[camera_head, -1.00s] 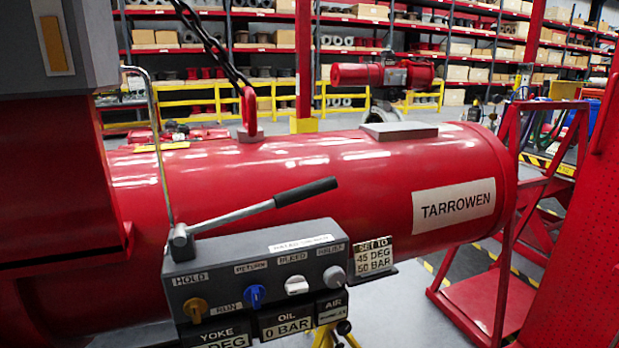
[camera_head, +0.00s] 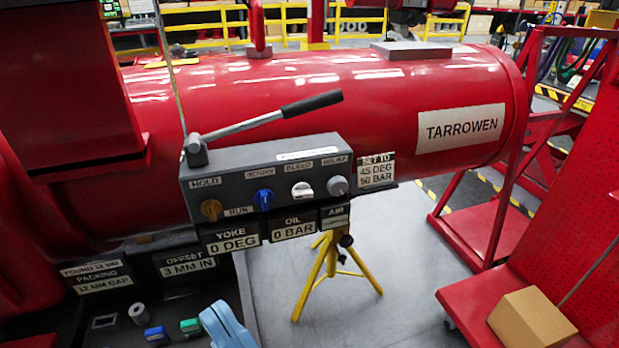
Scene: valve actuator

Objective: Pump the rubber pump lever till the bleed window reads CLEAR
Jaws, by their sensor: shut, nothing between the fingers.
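The pump lever (camera_head: 268,116) is a grey rod with a black rubber grip (camera_head: 312,104), rising to the right from its pivot (camera_head: 195,150) on the grey control box (camera_head: 240,180). Plates below read YOKE 0 DEG (camera_head: 232,242) and OIL 0 BAR (camera_head: 293,228). The AIR window (camera_head: 336,216) is too small to read. My gripper is not in view.
A sign (camera_head: 376,171) reads SET TO 45 DEG 50 BAR. The red TARROWEN cylinder (camera_head: 340,80) lies behind the box. A yellow tripod (camera_head: 330,275) stands below. A dark tray (camera_head: 245,300) holds small parts and a light-blue item (camera_head: 228,328). A cardboard box (camera_head: 532,318) sits lower right.

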